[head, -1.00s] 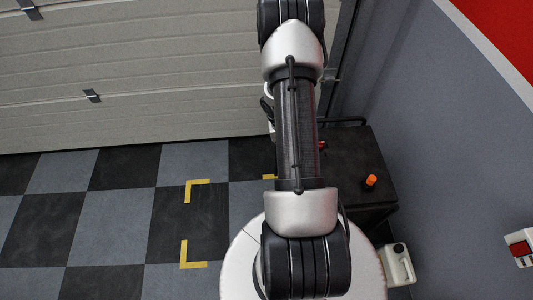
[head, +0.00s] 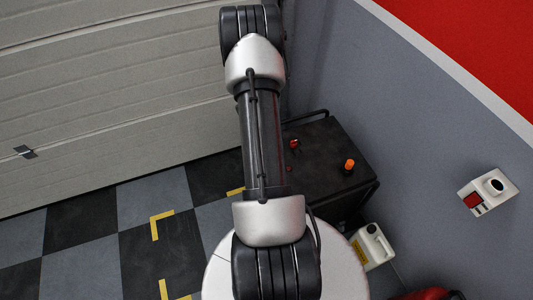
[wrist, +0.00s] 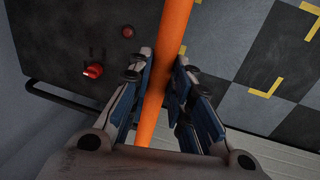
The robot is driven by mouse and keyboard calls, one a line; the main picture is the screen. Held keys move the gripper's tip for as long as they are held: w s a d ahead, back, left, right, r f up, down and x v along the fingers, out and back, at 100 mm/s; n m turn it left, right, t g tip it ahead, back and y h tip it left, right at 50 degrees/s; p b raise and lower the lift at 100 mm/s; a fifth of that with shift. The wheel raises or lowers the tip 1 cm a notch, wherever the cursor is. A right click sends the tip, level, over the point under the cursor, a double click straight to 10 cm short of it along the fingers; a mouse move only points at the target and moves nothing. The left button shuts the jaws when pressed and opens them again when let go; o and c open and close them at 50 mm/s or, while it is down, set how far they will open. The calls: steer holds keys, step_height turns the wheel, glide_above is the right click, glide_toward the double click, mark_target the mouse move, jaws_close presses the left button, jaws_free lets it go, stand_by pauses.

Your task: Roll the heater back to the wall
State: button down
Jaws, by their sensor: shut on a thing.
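A dark box-shaped unit (head: 325,150), which looks like the heater, stands on the floor by the grey right wall. Its top has a red knob (wrist: 92,71), a red button (wrist: 128,31), a black rail along one side and an orange post (head: 349,165). In the wrist view my gripper (wrist: 160,75) is shut on an orange bar (wrist: 170,35) that runs up out of the picture. The bar's far end is not shown, so I cannot tell where it joins the unit. In the head view my arm hides the gripper and part of the unit.
Yellow corner marks (head: 155,228) lie on the checkered floor, left of my base, where the floor is clear. A pale canister (head: 372,248) stands by the right wall, with a red object (head: 432,295) near it. A ribbed shutter door (head: 100,100) closes the back.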

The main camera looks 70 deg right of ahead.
steer(key=c, duration=1.4)
jaws_free()
steer(key=shift+c, duration=0.2)
step_height(320, 180, up, 12)
steer(key=w+a, duration=0.1)
steer(key=shift+w+a, duration=0.3)
steer(key=shift+w, duration=0.05)
steer(key=shift+f, duration=0.1)
